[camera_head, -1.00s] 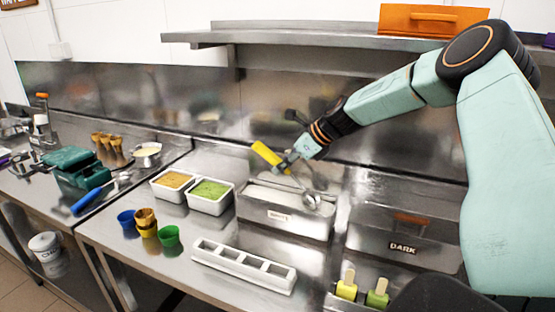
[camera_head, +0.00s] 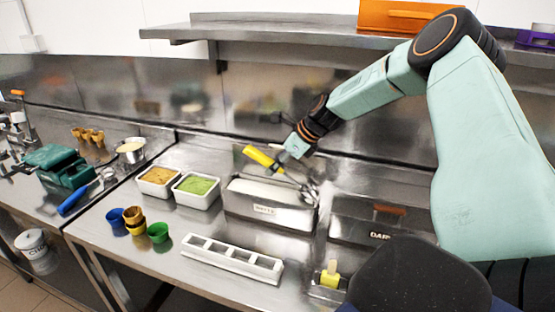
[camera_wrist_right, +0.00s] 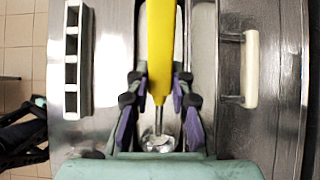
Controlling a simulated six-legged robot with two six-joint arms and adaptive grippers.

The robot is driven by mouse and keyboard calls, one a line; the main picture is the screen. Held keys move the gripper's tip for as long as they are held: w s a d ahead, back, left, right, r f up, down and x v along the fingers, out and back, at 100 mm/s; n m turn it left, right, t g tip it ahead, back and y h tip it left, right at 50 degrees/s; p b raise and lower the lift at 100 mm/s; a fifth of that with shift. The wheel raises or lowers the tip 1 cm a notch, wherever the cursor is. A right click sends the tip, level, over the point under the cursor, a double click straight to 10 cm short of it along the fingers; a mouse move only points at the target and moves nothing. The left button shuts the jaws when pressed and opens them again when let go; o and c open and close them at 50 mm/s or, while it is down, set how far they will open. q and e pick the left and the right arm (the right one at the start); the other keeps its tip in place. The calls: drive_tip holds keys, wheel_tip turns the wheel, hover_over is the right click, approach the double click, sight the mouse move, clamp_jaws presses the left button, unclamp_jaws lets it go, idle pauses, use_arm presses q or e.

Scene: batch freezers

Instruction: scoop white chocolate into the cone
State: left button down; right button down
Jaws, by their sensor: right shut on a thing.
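My right gripper (camera_head: 285,158) is shut on the yellow handle (camera_head: 259,157) of a metal scoop, above the back of the tub labelled WHITE (camera_head: 265,211). The handle also shows between the fingers in the right wrist view (camera_wrist_right: 161,45). The scoop's metal head (camera_head: 310,195) is at the tub's right end; it also shows in the wrist view (camera_wrist_right: 158,142). I cannot tell whether it holds chocolate. Pale white chocolate (camera_head: 262,188) shows in the tub. Several brown cones (camera_head: 88,135) stand at the back left. My left gripper is not in view.
Tubs of tan (camera_head: 158,175) and green (camera_head: 197,185) filling stand left of the white tub. A white slotted holder (camera_head: 230,258) lies in front. Blue, brown and green cups (camera_head: 158,232) stand front left. The DARK tub (camera_head: 350,232) is right. A steel shelf (camera_head: 270,30) hangs above.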

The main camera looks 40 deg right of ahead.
sight(251, 148)
drive_tip(key=shift+w+a+f+g+h+p, duration=0.4)
drive_tip(key=shift+w+f+g+p, duration=0.15)
drive_tip(key=shift+g+p, duration=0.35)
drive_tip(key=shift+w+a+r+p, duration=0.1)
drive_tip(key=shift+w+r+p, duration=0.1)
drive_tip(key=shift+r+p, duration=0.25)
drive_tip(key=shift+w+r+p, duration=0.15)
drive_tip(key=shift+r+p, duration=0.2)
drive_tip(key=shift+r, duration=0.2)
drive_tip(key=shift+w+a+r, duration=0.15)
drive_tip(key=shift+w+r, duration=0.15)
drive_tip(key=shift+r, duration=0.25)
drive_tip(key=shift+w+a+r, duration=0.15)
drive_tip(key=shift+w+r, duration=0.15)
drive_tip(key=shift+r, duration=0.2)
drive_tip(key=shift+w+a+g+h, duration=0.3)
drive_tip(key=shift+w+a+g, duration=0.1)
drive_tip(key=shift+w, duration=0.2)
drive_tip(key=shift+w+a+f+g+h, duration=0.1)
drive_tip(key=shift+w+a+g+h, duration=0.1)
drive_tip(key=shift+w+g, duration=0.25)
drive_tip(key=shift+w+a+g+h, duration=0.1)
drive_tip(key=shift+w+g+h, duration=0.1)
drive_tip(key=shift+w+g, duration=0.2)
drive_tip(key=shift+w+a+g, duration=0.15)
drive_tip(key=shift+w+g, duration=0.1)
drive_tip(key=shift+g, duration=0.1)
drive_tip(key=shift+w+a, duration=0.1)
drive_tip(key=shift+a, duration=0.05)
